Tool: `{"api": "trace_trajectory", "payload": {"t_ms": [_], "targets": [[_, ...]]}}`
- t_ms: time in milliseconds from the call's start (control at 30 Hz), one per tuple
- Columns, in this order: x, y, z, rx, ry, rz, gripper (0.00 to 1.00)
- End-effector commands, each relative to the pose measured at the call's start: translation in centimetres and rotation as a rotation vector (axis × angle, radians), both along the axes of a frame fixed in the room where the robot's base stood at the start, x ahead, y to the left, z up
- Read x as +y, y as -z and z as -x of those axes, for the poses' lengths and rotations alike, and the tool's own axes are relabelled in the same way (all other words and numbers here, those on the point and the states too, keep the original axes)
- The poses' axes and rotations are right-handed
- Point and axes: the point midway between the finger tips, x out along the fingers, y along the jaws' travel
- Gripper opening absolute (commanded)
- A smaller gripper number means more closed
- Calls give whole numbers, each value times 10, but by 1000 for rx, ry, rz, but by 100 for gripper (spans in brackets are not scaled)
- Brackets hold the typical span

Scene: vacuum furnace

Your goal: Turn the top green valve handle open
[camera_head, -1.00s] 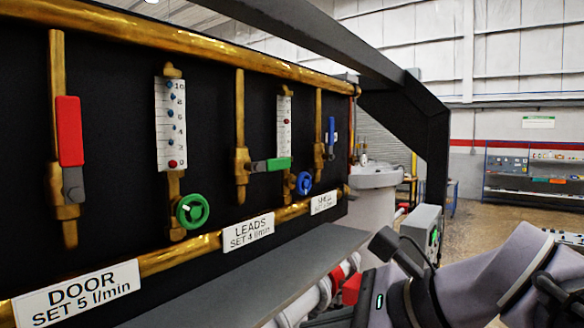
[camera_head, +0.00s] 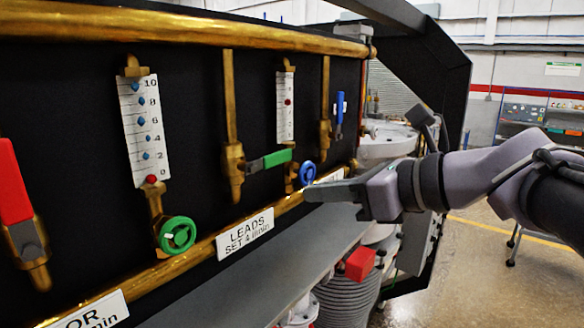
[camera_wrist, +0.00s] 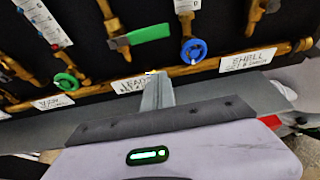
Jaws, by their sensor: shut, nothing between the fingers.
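The green lever handle (camera_head: 270,160) lies sideways from a brass valve body (camera_head: 234,165), across its vertical pipe, above the LEADS label (camera_head: 245,234). It also shows in the wrist view (camera_wrist: 148,32). A round green handwheel (camera_head: 177,234) sits lower left, under a flow gauge (camera_head: 147,130). My gripper (camera_head: 308,193) is shut and empty, pointing left toward the panel, to the lower right of the lever. In the wrist view its fingers (camera_wrist: 155,76) are below the green lever, overlapping the LEADS label, apart from the lever.
A blue handwheel (camera_head: 304,173) is close to my fingertips. A red lever (camera_head: 14,185) is at far left and a blue lever (camera_head: 339,108) at right. Brass pipes run above and below. A grey ledge (camera_head: 262,263) juts out beneath.

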Motion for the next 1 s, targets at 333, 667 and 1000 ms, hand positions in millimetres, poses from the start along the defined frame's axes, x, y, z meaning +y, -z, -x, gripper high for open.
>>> {"api": "trace_trajectory", "payload": {"t_ms": [333, 667, 1000], "targets": [[49, 7, -37, -2, -1, 2, 0], [48, -20, -37, 0, 1, 1, 0], [47, -19, -37, -3, 1, 4, 0]]}}
